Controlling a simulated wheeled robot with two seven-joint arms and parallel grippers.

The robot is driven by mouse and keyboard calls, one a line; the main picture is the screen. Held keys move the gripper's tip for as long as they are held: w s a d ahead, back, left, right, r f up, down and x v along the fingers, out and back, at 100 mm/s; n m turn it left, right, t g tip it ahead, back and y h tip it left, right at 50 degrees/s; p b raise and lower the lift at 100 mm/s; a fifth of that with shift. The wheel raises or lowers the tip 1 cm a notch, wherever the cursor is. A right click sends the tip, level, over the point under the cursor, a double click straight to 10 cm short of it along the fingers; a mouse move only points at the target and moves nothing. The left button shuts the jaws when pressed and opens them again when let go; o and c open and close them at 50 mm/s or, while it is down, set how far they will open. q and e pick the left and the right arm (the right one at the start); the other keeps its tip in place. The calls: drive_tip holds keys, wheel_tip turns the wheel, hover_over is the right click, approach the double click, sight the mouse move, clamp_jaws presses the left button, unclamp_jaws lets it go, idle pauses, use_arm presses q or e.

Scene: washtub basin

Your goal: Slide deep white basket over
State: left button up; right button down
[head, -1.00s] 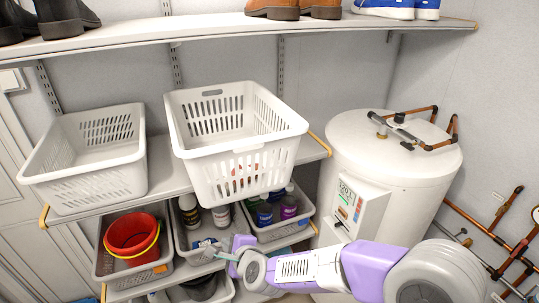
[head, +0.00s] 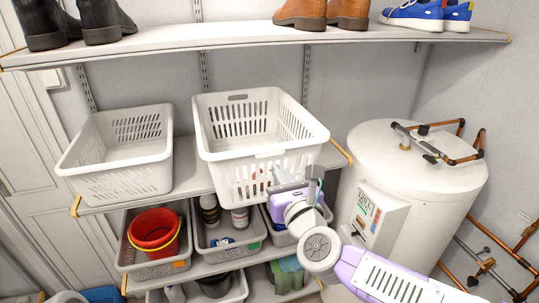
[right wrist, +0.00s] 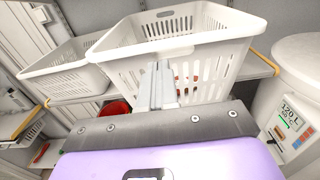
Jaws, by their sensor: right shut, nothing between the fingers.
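The deep white basket (head: 262,135) stands on the middle shelf, right of a shallower white basket (head: 118,152). Its front overhangs the shelf edge. My right gripper (head: 283,173) is shut and empty in front of the deep basket's lower front wall. In the right wrist view the closed fingers (right wrist: 161,85) point at the slotted front of the deep basket (right wrist: 190,50); whether they touch it I cannot tell. The shallower basket also shows there at the left (right wrist: 62,75). My left gripper is not in view.
The middle shelf (head: 192,175) has a narrow gap between the baskets. Below are grey bins with a red bucket (head: 154,230) and bottles. A white water heater (head: 415,185) with copper pipes stands at right. Shoes sit on the upper shelf (head: 200,45).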

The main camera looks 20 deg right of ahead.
sight(266, 148)
drive_tip(key=w+p, duration=0.1)
drive_tip(key=w, duration=0.7)
drive_tip(key=shift+a, duration=0.15)
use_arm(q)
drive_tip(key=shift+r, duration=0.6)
use_arm(e)
drive_tip(key=shift+w, duration=0.1)
